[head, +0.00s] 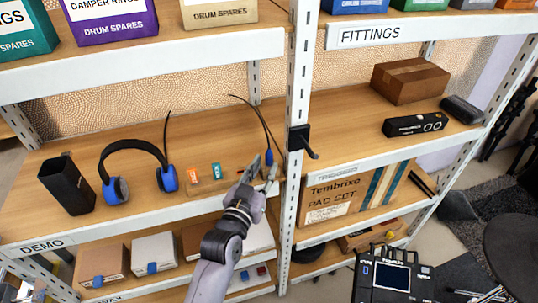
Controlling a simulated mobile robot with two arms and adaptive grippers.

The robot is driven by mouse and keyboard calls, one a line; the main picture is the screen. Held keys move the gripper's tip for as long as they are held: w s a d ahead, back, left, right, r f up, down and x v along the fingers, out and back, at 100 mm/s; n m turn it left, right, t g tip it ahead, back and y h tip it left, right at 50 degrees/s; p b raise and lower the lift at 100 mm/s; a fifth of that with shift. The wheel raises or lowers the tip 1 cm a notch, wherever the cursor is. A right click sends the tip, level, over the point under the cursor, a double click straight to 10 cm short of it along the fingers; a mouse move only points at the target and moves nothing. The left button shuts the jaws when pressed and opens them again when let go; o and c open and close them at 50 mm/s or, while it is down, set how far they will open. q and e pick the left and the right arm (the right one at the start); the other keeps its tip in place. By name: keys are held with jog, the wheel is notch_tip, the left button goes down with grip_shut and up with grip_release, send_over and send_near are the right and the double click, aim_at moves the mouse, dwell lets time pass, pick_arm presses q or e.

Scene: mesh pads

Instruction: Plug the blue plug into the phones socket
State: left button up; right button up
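The blue plug (269,157) is on the middle shelf's right part, at the end of a thin dark cable (265,120). My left gripper (262,171) reaches up to it from below. Its two fingers look apart, and the plug shows by the right fingertip; I cannot tell whether it touches. A black device with a screen (393,277) stands at the bottom right. No socket label reading phones can be made out. My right gripper is not in view.
Blue-and-black headphones (138,170) and a black holder (67,184) stand on the DEMO shelf. Small orange (192,172) and teal (216,170) tags are left of my gripper. A white upright post (293,130) with a black hook (303,141) is close on the right.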

aim_at(267, 158)
pick_arm(q)
jog(key=w, duration=0.1)
jog(key=w+r+p, duration=0.1)
jog(key=shift+w+a, duration=0.1)
jog(key=shift+w, duration=0.3)
jog(key=x, duration=0.2)
jog(key=shift+w+d+f+p, duration=0.2)
jog(key=shift+w+d+p, duration=0.05)
jog(key=shift+w+p, duration=0.1)
jog(key=shift+d+f, duration=0.1)
jog(key=shift+d, duration=0.05)
jog(key=shift+s+d, duration=0.15)
jog(key=shift+s, duration=0.4)
jog(key=shift+s+r, duration=0.15)
jog(key=shift+r, duration=0.05)
jog(key=shift+c, duration=0.6)
jog(key=shift+w+f, duration=0.1)
jog(key=shift+w, duration=0.1)
jog(key=c, duration=0.4)
grip_shut()
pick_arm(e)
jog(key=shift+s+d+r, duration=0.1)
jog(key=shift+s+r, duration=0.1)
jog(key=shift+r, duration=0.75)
